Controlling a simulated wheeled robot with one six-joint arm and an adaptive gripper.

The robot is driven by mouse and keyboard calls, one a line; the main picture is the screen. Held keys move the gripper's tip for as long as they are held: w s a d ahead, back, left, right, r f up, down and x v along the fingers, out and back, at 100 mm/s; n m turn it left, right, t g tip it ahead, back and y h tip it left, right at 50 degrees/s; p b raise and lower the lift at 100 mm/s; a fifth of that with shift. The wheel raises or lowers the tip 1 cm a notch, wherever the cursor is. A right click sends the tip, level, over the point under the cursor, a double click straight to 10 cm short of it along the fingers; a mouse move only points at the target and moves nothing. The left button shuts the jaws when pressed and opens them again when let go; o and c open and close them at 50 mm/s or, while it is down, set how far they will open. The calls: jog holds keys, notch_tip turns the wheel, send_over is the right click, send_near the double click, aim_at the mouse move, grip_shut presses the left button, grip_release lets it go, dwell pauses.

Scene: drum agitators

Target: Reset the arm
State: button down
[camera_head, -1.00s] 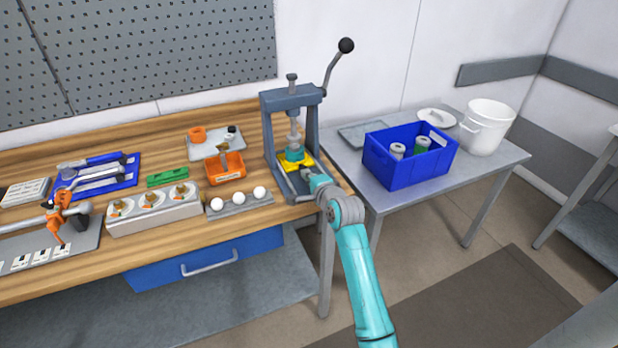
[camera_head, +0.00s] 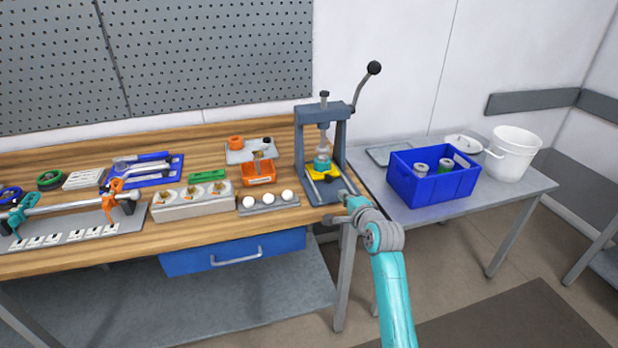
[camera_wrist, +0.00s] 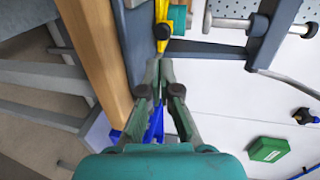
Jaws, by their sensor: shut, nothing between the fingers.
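My arm reaches in from the bottom of the head view, its wrist low in front of the bench press. My gripper (camera_wrist: 160,68) shows in the wrist view with its dark green fingers together at the tips and nothing between them. The press (camera_head: 341,150) stands at the right end of the wooden bench, its black-knobbed lever raised. A teal part (camera_head: 322,163) sits on a yellow piece (camera_head: 326,176) under its ram. In the wrist view the yellow piece (camera_wrist: 162,16) and teal part (camera_wrist: 178,18) lie just beyond the fingertips, apparently apart from them.
A blue crate (camera_head: 425,189) with cans and a white bucket (camera_head: 514,155) stand on the grey side table (camera_head: 505,200) at right. An orange bin (camera_head: 260,181) and a rack with white balls (camera_head: 268,209) lie left of the press. Floor in front is open.

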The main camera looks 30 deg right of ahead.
jog(key=s+a+f+n+y, duration=0.1)
jog(key=s+a+f+n, duration=0.3)
jog(key=s+a+f, duration=0.55)
jog(key=s+a+f+n, duration=0.6)
jog(key=s+a, duration=0.4)
jog(key=s, duration=0.5)
jog(key=s+a+r+n+y, duration=0.1)
jog(key=s+a+r+n, duration=0.2)
jog(key=s, duration=0.6)
jog(key=s+a+r+n+y, duration=0.1)
jog(key=s+a+r+n, duration=0.1)
jog(key=s, duration=0.8)
jog(key=s+a+r+n+y, duration=0.1)
jog(key=s+a+r+n, duration=0.2)
jog(key=s+n, duration=0.3)
jog(key=s+a, duration=0.1)
jog(key=s, duration=0.2)
jog(key=shift+s+a+r, duration=0.3)
